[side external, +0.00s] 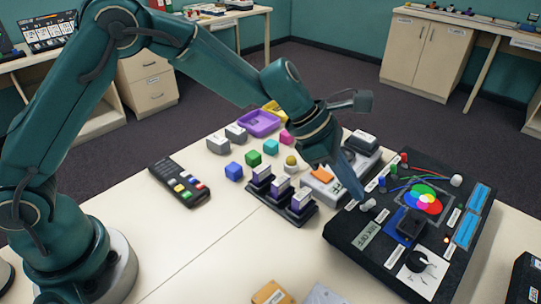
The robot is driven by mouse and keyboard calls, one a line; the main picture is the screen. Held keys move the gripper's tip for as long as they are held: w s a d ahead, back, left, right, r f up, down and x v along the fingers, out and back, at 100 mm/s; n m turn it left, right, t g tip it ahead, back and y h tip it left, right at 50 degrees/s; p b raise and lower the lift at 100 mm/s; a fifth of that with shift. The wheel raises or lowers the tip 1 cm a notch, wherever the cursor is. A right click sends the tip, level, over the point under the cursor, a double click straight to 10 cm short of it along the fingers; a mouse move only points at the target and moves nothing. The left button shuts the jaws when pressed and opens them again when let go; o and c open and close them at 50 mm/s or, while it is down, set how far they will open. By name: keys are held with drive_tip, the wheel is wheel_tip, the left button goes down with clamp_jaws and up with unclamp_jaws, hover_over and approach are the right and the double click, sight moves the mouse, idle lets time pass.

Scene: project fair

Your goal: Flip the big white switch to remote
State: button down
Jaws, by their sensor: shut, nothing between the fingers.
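A black control panel (345,240) lies at the right of the table. A short white switch (368,205) stands up from its left part, apparently the big white switch. My gripper (359,194) points down and to the right, shut and empty, with its tips right beside this switch. I cannot tell whether they touch it. The small labels near it are too small to read, so I cannot tell which position it is in. A second white knob (456,181) stands at the panel's far right.
The panel also bears coloured wires, a colour-circle picture (421,198), a black block (410,225), blue displays (478,198) and a black dial (416,262). Left of it are a black rack (297,217), a grey device (325,190), coloured cubes and a remote (179,182).

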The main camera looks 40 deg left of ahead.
drive_tip(key=shift+r, duration=0.4)
drive_tip(key=shift+a+r, duration=0.1)
drive_tip(key=shift+r, duration=0.2)
drive_tip(key=d+r+v, duration=0.1)
drive_tip(key=v, duration=0.8)
drive_tip(key=shift+s+d, duration=0.25)
drive_tip(key=shift+d, duration=0.05)
